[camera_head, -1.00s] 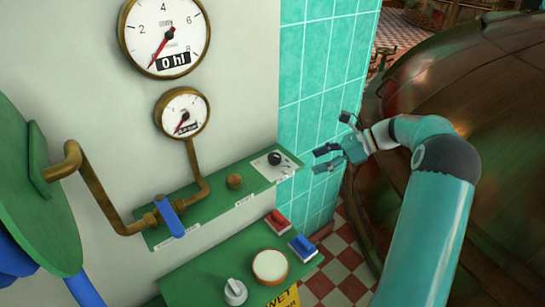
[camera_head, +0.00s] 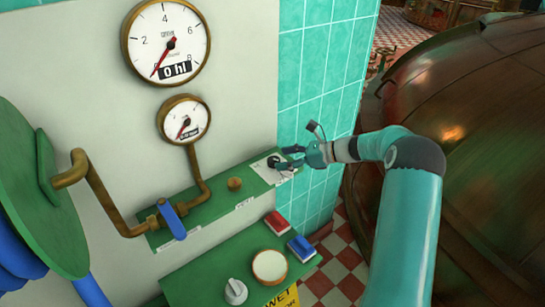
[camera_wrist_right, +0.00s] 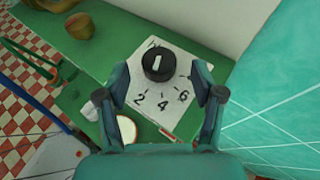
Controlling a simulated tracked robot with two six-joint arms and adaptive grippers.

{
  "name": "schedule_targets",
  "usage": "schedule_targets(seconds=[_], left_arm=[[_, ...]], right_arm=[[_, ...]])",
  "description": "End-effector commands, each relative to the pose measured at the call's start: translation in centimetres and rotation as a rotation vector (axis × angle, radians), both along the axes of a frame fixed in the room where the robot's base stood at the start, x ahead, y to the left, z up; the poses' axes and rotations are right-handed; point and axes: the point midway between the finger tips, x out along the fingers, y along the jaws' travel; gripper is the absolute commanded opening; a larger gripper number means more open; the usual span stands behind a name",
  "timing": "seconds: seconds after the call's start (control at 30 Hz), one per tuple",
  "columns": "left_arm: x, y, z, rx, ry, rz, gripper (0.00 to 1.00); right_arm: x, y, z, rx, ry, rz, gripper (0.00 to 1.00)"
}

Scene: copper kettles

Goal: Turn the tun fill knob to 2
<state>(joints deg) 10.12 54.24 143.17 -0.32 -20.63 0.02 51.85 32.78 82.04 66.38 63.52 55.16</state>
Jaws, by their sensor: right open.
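The tun fill knob (camera_head: 273,161) is a small black dial on a white plate at the right end of the upper green shelf. In the right wrist view the knob (camera_wrist_right: 158,62) has a white pointer mark, and the plate (camera_wrist_right: 170,90) shows the numbers 2, 4 and 6. The pointer mark lies roughly up and down in that picture, not on the 2. My right gripper (camera_head: 289,158) is open at the plate, close to the knob. In the right wrist view its fingers stand apart on either side of the plate, and the knob shows between and beyond them. My left gripper is out of view.
A large gauge (camera_head: 166,44) reads 0 hl, with a smaller gauge (camera_head: 184,119) below. A brass pipe with a blue lever (camera_head: 172,219) runs left along the shelf. A lower green panel (camera_head: 205,268) carries red and blue switches. A teal tiled wall (camera_head: 318,70) stands right of the knob.

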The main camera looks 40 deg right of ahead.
Motion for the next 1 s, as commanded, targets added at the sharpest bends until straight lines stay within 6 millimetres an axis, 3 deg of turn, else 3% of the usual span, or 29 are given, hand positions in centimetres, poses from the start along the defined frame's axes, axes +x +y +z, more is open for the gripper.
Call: schedule_targets(seconds=[0.2, 0.63, 1.0], left_arm=[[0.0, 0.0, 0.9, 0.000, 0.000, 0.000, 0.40], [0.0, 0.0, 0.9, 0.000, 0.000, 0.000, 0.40], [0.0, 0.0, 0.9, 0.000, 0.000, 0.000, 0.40]], right_arm=[[2.5, 1.5, -1.1, 0.001, 0.000, 0.002, 0.67], [3.3, 1.9, -1.5, -0.001, 0.001, 0.001, 0.67], [3.3, 1.9, -1.6, -0.001, 0.000, 0.000, 0.07]])
